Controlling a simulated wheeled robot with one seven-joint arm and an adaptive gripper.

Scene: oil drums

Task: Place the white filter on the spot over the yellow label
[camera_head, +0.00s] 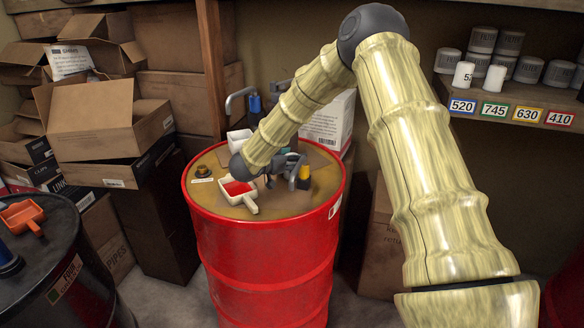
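Two small white cylinders that look like filters stand at the shelf's front edge, a left one with a dark number (463,75) and a right one (494,80). The left one is over the blue-framed 520 label; the right one is near the green-framed 745 label. The yellow-framed label (527,115) reads 630; the shelf spot just behind it looks bare. My gripper (293,178) is low over the red drum's top, far left of the shelf. My arm partly hides it, and I cannot tell whether its fingers are open or hold anything.
A white scoop with red contents (238,190) lies on the red drum (265,260). Grey-lidded cans (528,69) stand behind the filters. A red-framed 410 label (560,118) is at right. Cardboard boxes (100,115) fill the left; a black drum (60,275) stands in front.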

